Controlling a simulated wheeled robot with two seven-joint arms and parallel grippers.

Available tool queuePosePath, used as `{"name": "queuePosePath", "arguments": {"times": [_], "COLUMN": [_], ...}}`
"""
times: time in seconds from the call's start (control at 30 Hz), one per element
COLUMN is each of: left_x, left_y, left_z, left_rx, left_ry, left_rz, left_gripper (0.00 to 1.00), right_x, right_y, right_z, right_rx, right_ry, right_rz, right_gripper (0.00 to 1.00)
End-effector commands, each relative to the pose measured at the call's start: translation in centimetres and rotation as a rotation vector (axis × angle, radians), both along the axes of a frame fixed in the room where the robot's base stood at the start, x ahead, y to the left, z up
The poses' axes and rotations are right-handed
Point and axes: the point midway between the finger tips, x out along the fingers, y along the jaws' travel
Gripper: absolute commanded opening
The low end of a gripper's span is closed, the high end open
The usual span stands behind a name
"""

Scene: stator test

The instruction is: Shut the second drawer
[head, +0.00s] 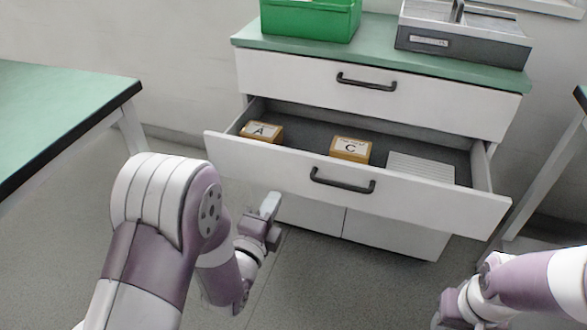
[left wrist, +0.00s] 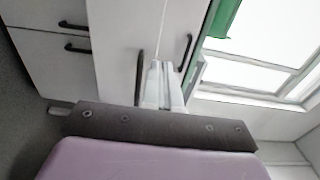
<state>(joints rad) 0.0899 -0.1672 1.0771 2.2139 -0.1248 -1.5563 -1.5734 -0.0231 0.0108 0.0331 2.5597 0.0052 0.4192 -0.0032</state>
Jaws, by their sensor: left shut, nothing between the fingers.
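The second drawer (head: 420,199) of the white cabinet is pulled out, its inside visible. Its dark bar handle (head: 342,181) is at the middle of the front. Its front (left wrist: 112,60) also shows sideways in the left wrist view, with the handle beside my fingers. My left gripper (head: 270,205) is shut and empty, in front of the drawer's left part in the head view; in the left wrist view its fingertips (left wrist: 162,68) point toward the drawer fronts. I cannot tell whether they touch. My right arm's end (head: 455,308) is at the bottom right, its fingers not clearly visible.
In the drawer lie box A (head: 262,131), box C (head: 351,149) and a pale ribbed block (head: 421,168). The top drawer (head: 430,105) is shut. A green bin (head: 310,18) and a grey case (head: 462,46) stand on top. A green table (head: 60,110) is at left.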

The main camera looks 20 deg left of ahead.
Motion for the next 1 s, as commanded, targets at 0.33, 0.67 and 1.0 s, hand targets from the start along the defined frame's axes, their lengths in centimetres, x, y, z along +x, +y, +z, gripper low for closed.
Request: {"name": "queuePosePath", "arguments": {"times": [0.33,0.67,1.0], "left_x": [6.9,12.4,13.4], "left_y": [-0.3,-0.4,-0.4], "left_z": [-0.4,-0.3,-0.1], "left_rx": [-0.003,-0.004,-0.004], "left_ry": [0.0,0.001,0.003], "left_rz": [-0.001,0.001,0.001], "left_gripper": [0.0,0.0,0.0], "right_x": [0.0,0.0,0.0], "right_y": [0.0,0.0,0.0], "right_z": [-2.2,-4.0,-4.2], "right_rx": [0.0,0.0,0.0], "right_ry": [0.001,0.001,0.001], "right_rz": [0.0,0.0,0.0], "right_gripper": [0.43,0.43,0.43]}}
